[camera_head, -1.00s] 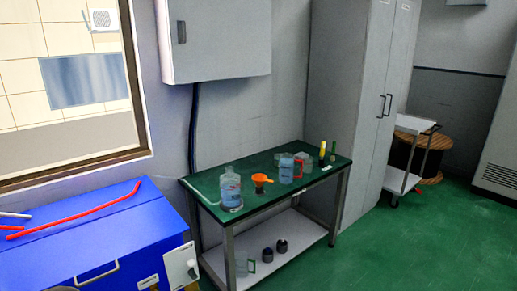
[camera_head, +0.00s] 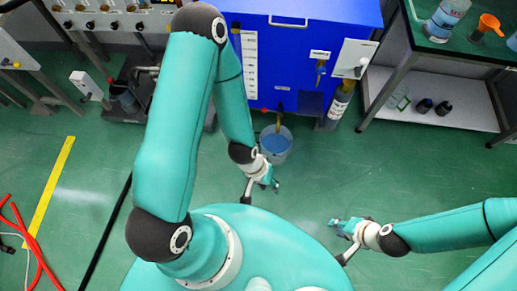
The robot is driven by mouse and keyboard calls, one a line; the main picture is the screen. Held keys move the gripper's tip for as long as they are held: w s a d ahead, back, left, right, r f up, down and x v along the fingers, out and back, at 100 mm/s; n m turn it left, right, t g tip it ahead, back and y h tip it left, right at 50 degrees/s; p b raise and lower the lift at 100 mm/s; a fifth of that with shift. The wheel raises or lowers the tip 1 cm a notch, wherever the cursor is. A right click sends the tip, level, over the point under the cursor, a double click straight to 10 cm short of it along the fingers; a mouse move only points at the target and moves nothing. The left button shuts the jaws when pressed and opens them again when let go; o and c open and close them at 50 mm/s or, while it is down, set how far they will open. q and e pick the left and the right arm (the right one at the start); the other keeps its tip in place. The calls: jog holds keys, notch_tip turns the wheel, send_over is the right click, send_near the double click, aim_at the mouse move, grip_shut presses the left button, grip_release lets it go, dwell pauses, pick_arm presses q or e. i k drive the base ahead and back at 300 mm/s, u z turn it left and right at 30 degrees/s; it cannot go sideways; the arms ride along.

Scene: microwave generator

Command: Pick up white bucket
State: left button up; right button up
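A whitish bucket (camera_head: 265,153) with blue contents stands on the green floor in front of the blue machine, under a tap-like fitting. My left gripper (camera_head: 274,185) is just below the bucket in the picture, near its front side. I cannot tell whether it touches the bucket, and its fingers are too small to read as open or shut. My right gripper (camera_head: 333,224) is over the floor to the lower right of the bucket, apart from it. Its finger opening is also unclear.
The blue machine (camera_head: 290,45) stands behind the bucket. A green-topped table (camera_head: 460,45) with a bottle (camera_head: 446,20) and an orange funnel (camera_head: 489,22) is at the upper right. Red hoses (camera_head: 25,235) lie at the lower left. Floor to the right of the bucket is clear.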

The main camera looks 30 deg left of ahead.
aim_at(277, 147)
jog(key=u, duration=0.9)
jog(key=k, duration=0.4)
jog(key=z, duration=3.05)
jog(key=k, duration=0.1)
jog(key=u, duration=1.65)
